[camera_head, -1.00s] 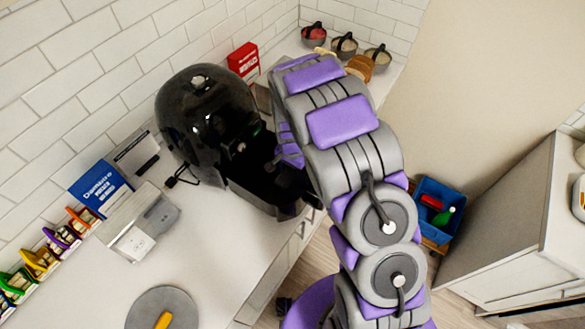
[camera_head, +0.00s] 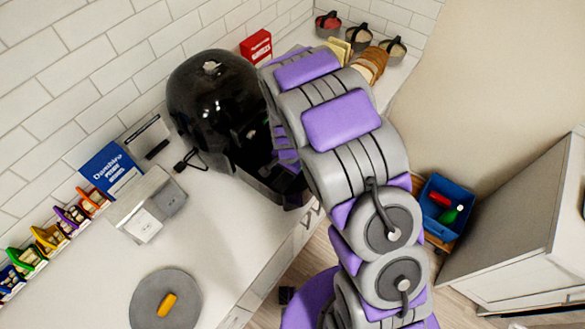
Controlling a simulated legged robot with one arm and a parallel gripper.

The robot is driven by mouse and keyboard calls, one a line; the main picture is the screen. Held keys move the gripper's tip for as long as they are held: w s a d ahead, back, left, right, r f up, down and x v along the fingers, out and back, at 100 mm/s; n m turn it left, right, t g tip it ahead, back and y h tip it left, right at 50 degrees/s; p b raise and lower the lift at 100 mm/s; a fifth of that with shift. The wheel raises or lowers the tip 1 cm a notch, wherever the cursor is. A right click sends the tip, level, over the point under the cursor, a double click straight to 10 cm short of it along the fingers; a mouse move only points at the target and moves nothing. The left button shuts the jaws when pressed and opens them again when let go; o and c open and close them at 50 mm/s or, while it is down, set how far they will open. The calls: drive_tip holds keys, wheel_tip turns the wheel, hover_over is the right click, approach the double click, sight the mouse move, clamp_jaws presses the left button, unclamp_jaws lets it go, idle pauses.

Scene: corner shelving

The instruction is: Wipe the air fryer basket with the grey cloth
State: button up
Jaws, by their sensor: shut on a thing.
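The black air fryer (camera_head: 212,105) stands on the white counter against the tiled wall. Its black basket (camera_head: 272,192) sticks out at the front, open at the top, with its right part behind my arm. My gripper (camera_head: 284,150) shows only as purple pieces at the basket's opening, beside the arm. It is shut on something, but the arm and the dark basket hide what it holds. I cannot make out the grey cloth, nor whether the gripper touches the basket wall.
A round grey board (camera_head: 150,312) with a yellow item lies on the near counter. A blue box (camera_head: 110,170), a white-and-grey item (camera_head: 147,215) and coloured holders (camera_head: 50,240) stand left. Small bowls (camera_head: 360,38) stand at the back. A blue bin (camera_head: 446,205) is right of the counter.

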drive_tip(key=shift+s+a+f, duration=0.1)
drive_tip(key=shift+s+a, duration=0.05)
drive_tip(key=shift+s, duration=0.4)
drive_tip(key=shift+w, duration=0.15)
drive_tip(key=shift+w+d, duration=0.25)
drive_tip(key=shift+w, duration=0.45)
drive_tip(key=shift+w+d, duration=0.9)
drive_tip(key=shift+d, duration=0.15)
drive_tip(key=shift+a+r, duration=0.15)
drive_tip(key=shift+r, duration=0.05)
